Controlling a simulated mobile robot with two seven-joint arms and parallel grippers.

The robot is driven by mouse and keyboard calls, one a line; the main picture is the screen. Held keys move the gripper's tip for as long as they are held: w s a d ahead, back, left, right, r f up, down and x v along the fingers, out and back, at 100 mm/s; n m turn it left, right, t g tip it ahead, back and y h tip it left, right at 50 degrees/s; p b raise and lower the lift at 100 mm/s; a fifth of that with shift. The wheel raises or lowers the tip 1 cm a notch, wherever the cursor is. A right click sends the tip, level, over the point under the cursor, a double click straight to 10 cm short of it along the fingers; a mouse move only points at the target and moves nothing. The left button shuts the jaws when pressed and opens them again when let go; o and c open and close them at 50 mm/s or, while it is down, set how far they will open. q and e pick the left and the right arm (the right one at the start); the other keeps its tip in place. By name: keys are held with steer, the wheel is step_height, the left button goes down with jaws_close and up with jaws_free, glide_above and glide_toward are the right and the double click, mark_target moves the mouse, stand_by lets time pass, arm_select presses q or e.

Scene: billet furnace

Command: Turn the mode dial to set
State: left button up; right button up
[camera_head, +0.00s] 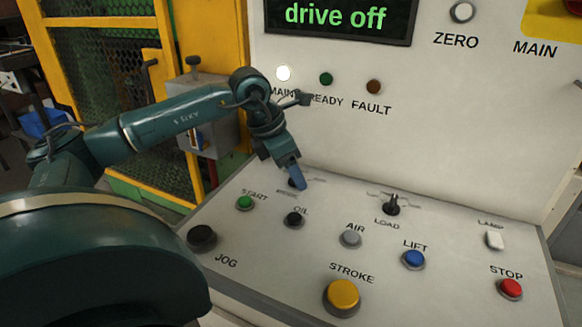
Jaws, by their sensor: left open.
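My left gripper (298,183) reaches down from the left to the upper left of the sloped control panel (435,285). Its blue fingertip is over or beside a small dark control (291,182), which it mostly covers. This looks like the mode dial, but its label is partly hidden and unreadable. I cannot tell whether the fingers touch it or where it points. The gap between the fingers does not show from this angle. A black knob marked LOAD (391,204) stands to the right, clear of the gripper. My right gripper is out of view.
The START (245,203), OIL (293,219), AIR (350,238) and JOG (202,237) buttons lie near the gripper. STROKE (341,296), LIFT (413,259) and STOP (510,289) are farther right. The upright screen (336,16) reads "drive off". The MAIN lamp (283,73) is white.

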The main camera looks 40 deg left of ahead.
arm_select(q)
steer(key=v, duration=1.3)
steer(key=shift+p, duration=0.35)
steer(key=shift+s, duration=0.1)
